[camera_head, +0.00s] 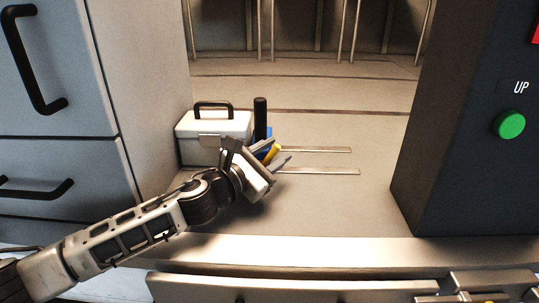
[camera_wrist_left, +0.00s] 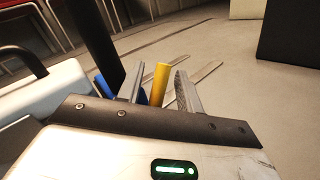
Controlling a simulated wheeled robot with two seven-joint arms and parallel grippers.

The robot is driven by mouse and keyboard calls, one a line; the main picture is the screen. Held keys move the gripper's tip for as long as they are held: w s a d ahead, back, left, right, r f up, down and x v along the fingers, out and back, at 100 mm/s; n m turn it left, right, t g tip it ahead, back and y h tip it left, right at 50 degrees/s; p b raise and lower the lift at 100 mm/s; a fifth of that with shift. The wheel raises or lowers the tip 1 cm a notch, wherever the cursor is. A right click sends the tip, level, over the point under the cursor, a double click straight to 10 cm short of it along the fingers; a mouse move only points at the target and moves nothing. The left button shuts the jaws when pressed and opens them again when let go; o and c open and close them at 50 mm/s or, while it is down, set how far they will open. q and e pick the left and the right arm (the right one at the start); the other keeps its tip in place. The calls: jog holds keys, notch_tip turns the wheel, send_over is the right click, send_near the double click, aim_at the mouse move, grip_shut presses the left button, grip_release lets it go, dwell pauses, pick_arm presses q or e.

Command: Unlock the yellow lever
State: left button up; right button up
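The yellow lever (camera_head: 271,154) shows as a short yellow piece at the end of my left arm in the head view. In the left wrist view the yellow lever (camera_wrist_left: 160,82) stands between the two fingers of my left gripper (camera_wrist_left: 158,88). Gaps show on both sides of it, so the fingers look open around it and not closed on it. My left gripper (camera_head: 274,152) hides the lever's lower part and base in the head view. My right gripper is not in view.
A black upright post (camera_head: 260,117) stands just behind the gripper, with a blue part (camera_head: 265,134) at its foot. A white toolbox (camera_head: 208,126) with a black handle is to the left. Grey drawers (camera_head: 55,70) and a dark panel with a green button (camera_head: 510,125) flank the open floor.

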pick_arm(q)
jog(key=b+v, duration=0.2)
jog(key=v, duration=1.3)
jog(key=shift+f, duration=0.2)
jog(key=shift+s+a+r, duration=0.1)
jog(key=shift+s+a, duration=0.15)
jog(key=shift+s, duration=0.15)
